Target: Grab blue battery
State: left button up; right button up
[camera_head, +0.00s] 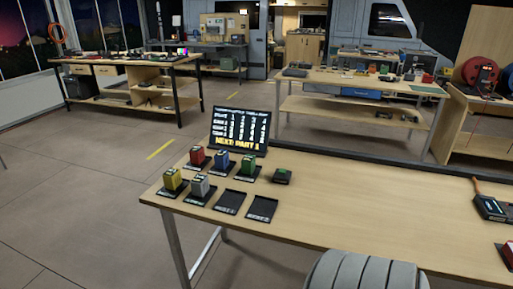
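The blue battery (222,162) stands upright on a small black pad near the left end of the front table (350,212). A red battery (197,156) stands to its left and a green battery (248,164) to its right. In the row in front of them are a yellow battery (173,179) and a silver battery (201,186), each on a black pad. Neither of my grippers shows in this view.
A sign screen (240,130) stands behind the batteries. Two empty black pads (230,202) (262,209) lie in the front row. A small dark box (282,176) is to the right. A dark handheld device (491,207) lies far right. The table's middle is clear.

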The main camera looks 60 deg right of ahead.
aim_at(221, 157)
jog(key=i+z, duration=0.1)
jog(key=z, duration=2.55)
jog(key=i+j+z, duration=0.1)
jog(key=j+z, duration=0.35)
jog(key=j, duration=0.3)
jog(key=j+z, duration=0.5)
jog(key=j, duration=0.25)
jog(key=k+j+z, duration=0.1)
jog(key=j+z, duration=0.35)
jog(key=j, duration=0.3)
